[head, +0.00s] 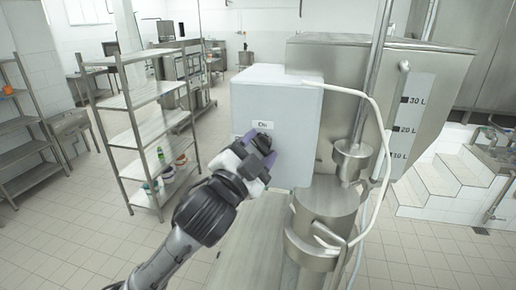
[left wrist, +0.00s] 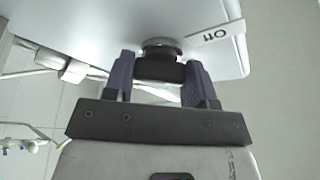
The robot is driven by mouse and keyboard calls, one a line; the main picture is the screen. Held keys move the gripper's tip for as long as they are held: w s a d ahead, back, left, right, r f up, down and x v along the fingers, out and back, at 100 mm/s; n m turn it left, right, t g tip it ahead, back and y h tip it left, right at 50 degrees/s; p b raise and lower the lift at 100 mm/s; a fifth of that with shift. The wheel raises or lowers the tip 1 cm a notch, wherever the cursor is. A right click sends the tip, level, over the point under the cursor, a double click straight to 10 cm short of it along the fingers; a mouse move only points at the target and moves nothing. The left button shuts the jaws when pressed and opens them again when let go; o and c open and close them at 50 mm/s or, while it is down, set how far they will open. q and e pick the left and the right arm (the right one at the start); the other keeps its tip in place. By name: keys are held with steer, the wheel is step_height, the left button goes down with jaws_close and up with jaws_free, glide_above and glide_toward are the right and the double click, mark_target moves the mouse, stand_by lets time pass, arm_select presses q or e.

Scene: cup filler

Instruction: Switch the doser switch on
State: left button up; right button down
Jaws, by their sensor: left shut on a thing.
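The doser is a white box (head: 283,105) on a metal stand in the head view. Its switch is a round black knob (left wrist: 160,70) on a pale base, on the box face in the left wrist view. My left gripper (head: 262,152) is at that face, with its purple fingers on both sides of the knob, shut on it. In the head view the gripper mostly hides the switch. A small label (head: 262,126) sits just above the gripper; it also shows upside down in the left wrist view (left wrist: 216,34). My right gripper is not in view.
A steel tank (head: 340,85) with litre marks stands right of the box. A metal cylinder (head: 325,205) and a white hose (head: 376,115) are close on the right. A metal shelf (head: 150,125) stands to the left, with open tiled floor in front.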

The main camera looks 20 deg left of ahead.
arm_select(q)
steer(key=m+g, duration=0.1)
steer(key=m, duration=0.1)
steer(key=m+h, duration=0.1)
steer(key=m, duration=0.2)
steer(key=shift+a+r+g, duration=0.1)
steer(key=shift+g, duration=0.3)
steer(key=shift+m+g+h, duration=0.3)
steer(key=shift+m+g, duration=0.4)
steer(key=shift+m, duration=1.4)
steer(key=o, duration=0.9)
steer(key=shift+o, duration=0.2)
